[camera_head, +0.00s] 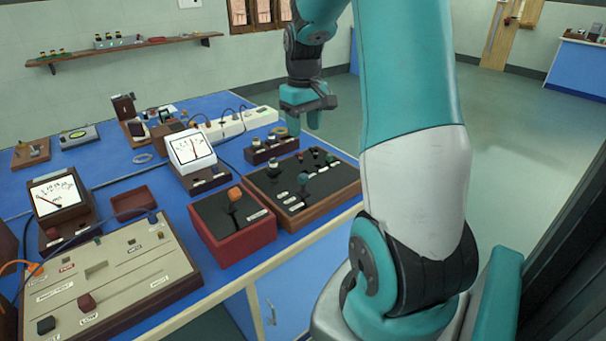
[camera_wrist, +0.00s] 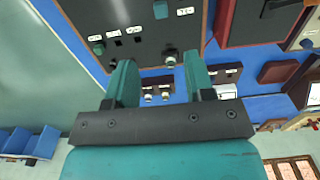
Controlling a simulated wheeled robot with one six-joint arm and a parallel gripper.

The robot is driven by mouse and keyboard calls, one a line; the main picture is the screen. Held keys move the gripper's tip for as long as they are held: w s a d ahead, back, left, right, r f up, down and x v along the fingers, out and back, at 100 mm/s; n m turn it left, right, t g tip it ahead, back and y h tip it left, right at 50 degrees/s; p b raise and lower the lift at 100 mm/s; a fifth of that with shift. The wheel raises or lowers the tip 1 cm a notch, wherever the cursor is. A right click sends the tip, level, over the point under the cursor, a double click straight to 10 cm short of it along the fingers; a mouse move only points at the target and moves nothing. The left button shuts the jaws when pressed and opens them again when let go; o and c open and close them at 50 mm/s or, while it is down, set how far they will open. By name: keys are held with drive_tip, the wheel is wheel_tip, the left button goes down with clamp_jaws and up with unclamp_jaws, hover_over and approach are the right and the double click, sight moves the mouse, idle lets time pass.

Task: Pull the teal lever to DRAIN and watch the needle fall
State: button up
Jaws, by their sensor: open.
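The teal lever's round knob (camera_head: 304,178) stands up from a black panel with a wooden frame (camera_head: 318,203) at the bench's right edge. My gripper (camera_head: 312,122) hangs above and behind this panel, fingers down, open and empty. In the wrist view its fingers (camera_wrist: 158,72) are apart, with nothing between them. A white meter (camera_head: 191,148) shows a needle near mid-scale; a dark meter (camera_head: 57,197) has its needle low at left.
A red box with an orange-knobbed lever (camera_head: 235,194) stands left of the panel. A small dark box (camera_head: 270,151) with terminals and a white power strip (camera_head: 235,124) lie behind it. A beige panel (camera_head: 110,265) fills the front left. Open floor lies right of the bench.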

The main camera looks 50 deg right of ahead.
sight(303, 175)
wheel_tip(303, 175, down, 14)
drive_tip(key=shift+a+r, duration=0.1)
drive_tip(key=shift+r, duration=0.05)
clamp_jaws()
idle(0.3)
drive_tip(key=s+t+b, duration=0.1)
drive_tip(key=b, duration=0.1)
drive_tip(key=s+t+b, duration=0.1)
drive_tip(key=t+b, duration=0.1)
drive_tip(key=shift+a+f+h+b, duration=0.2)
drive_tip(key=shift+f+h+b, duration=0.15)
drive_tip(key=shift+f+h, duration=0.05)
drive_tip(key=t+b, duration=0.1)
drive_tip(key=s+t+b, duration=0.1)
drive_tip(key=b, duration=0.1)
drive_tip(key=shift+a+f+h, duration=0.1)
drive_tip(key=shift+h, duration=0.2)
drive_tip(key=shift+s+t, duration=0.1)
drive_tip(key=shift+t, duration=0.2)
